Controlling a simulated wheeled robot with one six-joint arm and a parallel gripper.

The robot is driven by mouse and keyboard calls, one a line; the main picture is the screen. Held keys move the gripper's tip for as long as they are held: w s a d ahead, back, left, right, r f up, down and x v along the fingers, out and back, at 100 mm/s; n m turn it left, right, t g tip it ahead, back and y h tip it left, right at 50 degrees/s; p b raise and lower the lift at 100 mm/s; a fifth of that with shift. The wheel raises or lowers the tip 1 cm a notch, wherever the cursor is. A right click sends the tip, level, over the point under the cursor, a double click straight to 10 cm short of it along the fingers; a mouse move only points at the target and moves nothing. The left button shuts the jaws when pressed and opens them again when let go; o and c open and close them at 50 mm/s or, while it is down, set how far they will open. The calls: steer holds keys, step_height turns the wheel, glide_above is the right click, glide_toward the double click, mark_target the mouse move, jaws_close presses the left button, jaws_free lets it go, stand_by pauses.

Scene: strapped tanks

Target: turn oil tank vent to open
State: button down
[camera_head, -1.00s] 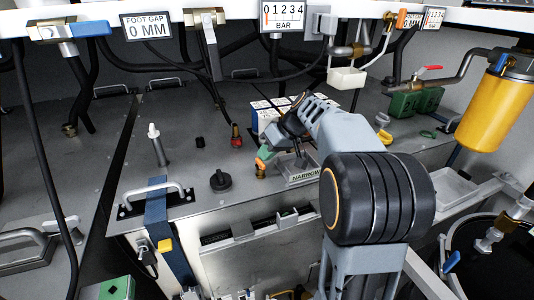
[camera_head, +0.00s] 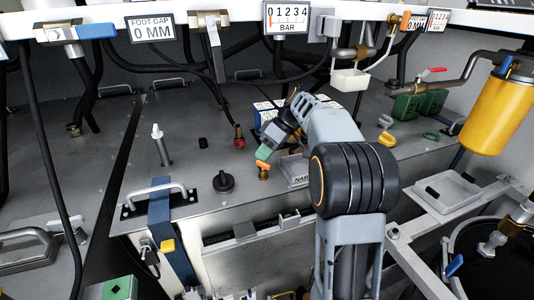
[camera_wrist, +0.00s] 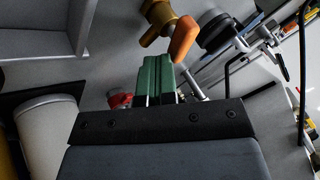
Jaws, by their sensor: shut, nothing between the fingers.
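A small brass valve with an orange lever (camera_head: 263,165) stands on the grey tank top near its front edge; I take it for the vent. In the wrist view its brass body (camera_wrist: 158,22) is at the top, and the orange lever (camera_wrist: 181,40) points down to the right of the body. My gripper (camera_head: 264,151), with green fingers, is just above and beside the lever in the head view. In the wrist view the gripper (camera_wrist: 155,62) is shut and empty, its tips close to the lever. I cannot tell if they touch it.
A black cap (camera_head: 223,182) and a red-based fitting (camera_head: 239,138) stand left of the valve. A label plate (camera_head: 298,180) lies to its right, partly behind my arm. A blue strap (camera_head: 160,220) crosses the tank's front edge. Hoses hang from the shelf above.

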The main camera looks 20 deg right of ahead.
steer(key=shift+w+a, duration=0.1)
steer(key=shift+a, duration=0.35)
steer(key=shift+a+b, duration=0.15)
steer(key=shift+b, duration=0.25)
steer(key=shift+a+b, duration=0.3)
steer(key=shift+a, duration=0.05)
steer(key=shift+s+a+b, duration=0.2)
steer(key=shift+a+b, duration=0.2)
steer(key=shift+a, duration=0.1)
steer(key=shift+s, duration=0.1)
steer(key=shift+s+d+f+b, duration=0.15)
steer(key=shift+s+d+b, duration=0.1)
steer(key=shift+b, duration=0.1)
